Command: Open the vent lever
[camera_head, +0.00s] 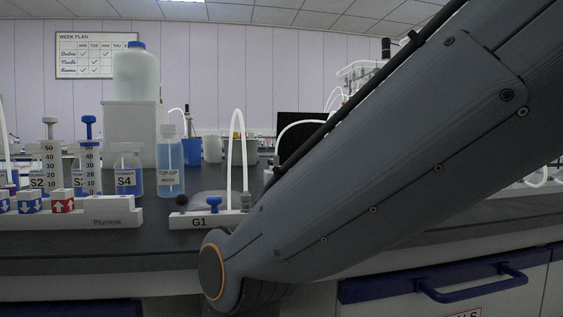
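A small blue lever-like part (213,204) stands on a white base labelled G1 (195,221) at the bench's front edge. I cannot tell for sure that it is the vent lever, or its position. A clear, flat bag-like shape (208,195) lies behind the label. A grey fitting (246,201) stands on the base's right end, and a white tube (236,125) loops up beside it. My grey arm crosses the right half of the view and hides what is behind it. My gripper is not in view.
Left of G1 stand a TOP-UP bottle (170,165), an S4 bottle (129,172), scaled syringes and a white Plumesk rack (110,218) with arrow blocks. A large jug (136,75) sits on a white box (131,135). A drawer with a blue handle (470,291) is below right.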

